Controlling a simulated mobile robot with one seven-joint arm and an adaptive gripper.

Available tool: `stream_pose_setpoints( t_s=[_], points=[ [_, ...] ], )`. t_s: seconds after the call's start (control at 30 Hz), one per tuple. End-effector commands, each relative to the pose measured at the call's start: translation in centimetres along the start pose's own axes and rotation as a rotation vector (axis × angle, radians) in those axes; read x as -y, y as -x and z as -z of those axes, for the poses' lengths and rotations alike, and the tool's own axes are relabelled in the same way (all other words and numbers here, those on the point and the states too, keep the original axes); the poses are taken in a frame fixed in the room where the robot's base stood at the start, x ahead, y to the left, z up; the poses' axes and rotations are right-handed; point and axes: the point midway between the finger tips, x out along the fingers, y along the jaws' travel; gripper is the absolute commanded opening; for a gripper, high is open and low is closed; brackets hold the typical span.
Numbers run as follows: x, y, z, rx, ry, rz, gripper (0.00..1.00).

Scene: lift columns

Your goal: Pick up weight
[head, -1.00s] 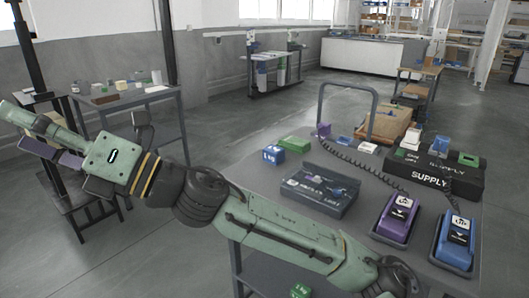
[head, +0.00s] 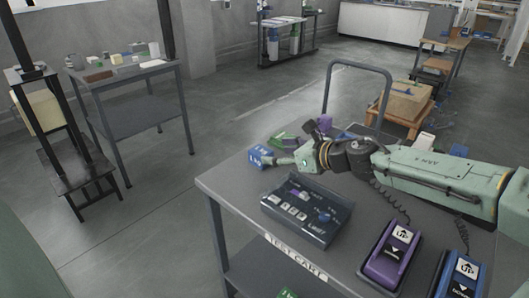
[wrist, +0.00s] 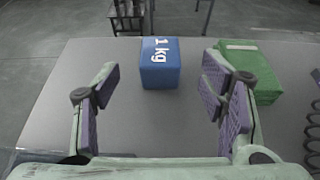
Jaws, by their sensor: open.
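The weight is a blue block marked "1 kg". It stands on the test cart (head: 225,190) near its far left side in the head view (head: 261,156). In the wrist view the blue weight (wrist: 160,63) sits ahead, centred between my fingers. My gripper (wrist: 162,95) is open and empty, its purple-padded fingers spread to the left and right. The weight appears just beyond the fingertips, with a gap on each side. In the head view my gripper (head: 286,161) is close to the weight's right side and partly hidden by my wrist.
A green block (wrist: 252,70) lies right of the weight, close to the right finger's line. A control box (head: 307,212) with buttons and purple and blue UP/DOWN pedals (head: 390,255) occupy the cart's front. A coiled cable runs at the right.

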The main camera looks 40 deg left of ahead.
Motion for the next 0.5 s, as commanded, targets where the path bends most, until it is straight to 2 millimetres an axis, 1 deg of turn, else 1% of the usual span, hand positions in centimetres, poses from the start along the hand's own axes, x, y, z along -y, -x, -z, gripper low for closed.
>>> stream_pose_setpoints(
  t_s=[0.03, 0.1, 0.27, 0.33, 0.5],
  points=[
    [0.0, -0.8, -0.2, 0.001, 0.000, -0.002, 0.65],
    [0.0, -1.6, -0.2, 0.001, 0.000, -0.001, 0.65],
    [0.0, -2.7, -0.1, 0.001, -0.001, 0.000, 0.65],
    [0.0, -3.5, -0.3, 0.002, -0.002, -0.002, 0.65],
    [0.0, -6.2, -0.2, 0.002, -0.002, -0.002, 0.65]
  ],
)
